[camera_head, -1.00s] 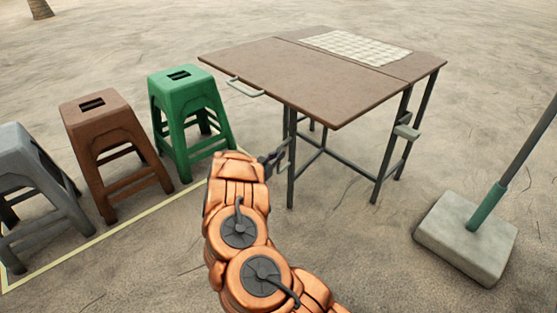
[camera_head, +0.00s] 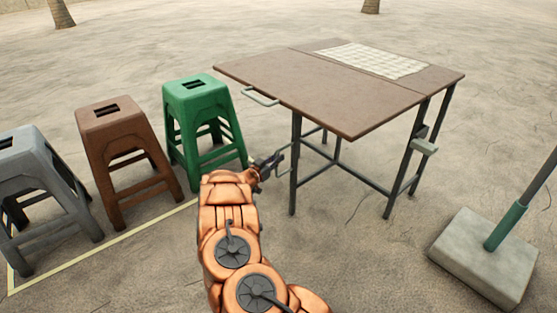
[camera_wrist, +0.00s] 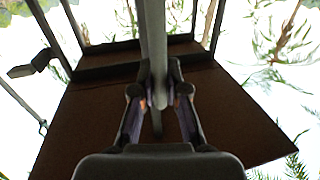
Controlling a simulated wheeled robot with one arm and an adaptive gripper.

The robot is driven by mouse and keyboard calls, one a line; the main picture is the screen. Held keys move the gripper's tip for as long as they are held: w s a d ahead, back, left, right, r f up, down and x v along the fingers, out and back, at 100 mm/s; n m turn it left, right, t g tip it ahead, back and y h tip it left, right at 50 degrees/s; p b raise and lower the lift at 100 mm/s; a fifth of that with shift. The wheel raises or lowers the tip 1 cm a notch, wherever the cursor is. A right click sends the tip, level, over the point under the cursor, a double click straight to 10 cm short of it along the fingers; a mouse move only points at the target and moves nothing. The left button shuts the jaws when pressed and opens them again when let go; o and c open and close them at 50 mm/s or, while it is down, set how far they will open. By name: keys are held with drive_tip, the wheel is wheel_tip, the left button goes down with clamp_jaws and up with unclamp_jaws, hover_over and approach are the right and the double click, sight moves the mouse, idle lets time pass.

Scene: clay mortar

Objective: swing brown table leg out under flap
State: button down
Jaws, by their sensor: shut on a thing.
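The brown table (camera_head: 340,85) has its flap (camera_head: 300,88) up, level with the rest of the top. A dark metal leg (camera_head: 294,180) stands upright below the flap's near side and carries a small pale handle (camera_head: 284,160). My gripper (camera_head: 272,162) is at this handle, just left of the leg. In the wrist view my gripper (camera_wrist: 160,95) is shut on a grey bar (camera_wrist: 154,40), with the flap's brown underside (camera_wrist: 75,125) behind it. The exact contact is partly hidden by the fingers.
Green (camera_head: 197,92), brown (camera_head: 105,120) and grey (camera_head: 25,165) stools stand at left along a yellow line (camera_head: 130,234). A concrete umbrella base (camera_head: 470,255) with a pole is at right. A checkered cloth (camera_head: 370,60) lies on the table. Sand between is clear.

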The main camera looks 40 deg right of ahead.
drive_tip(key=shift+w+a, duration=0.1)
drive_tip(key=shift+a, duration=0.1)
drive_tip(key=c, duration=1.4)
unclamp_jaws()
drive_tip(key=shift+a, duration=0.1)
drive_tip(key=shift+c, duration=0.2)
drive_tip(key=shift+o, duration=1.3)
drive_tip(key=v, duration=1.1)
drive_tip(key=shift+a, duration=0.35)
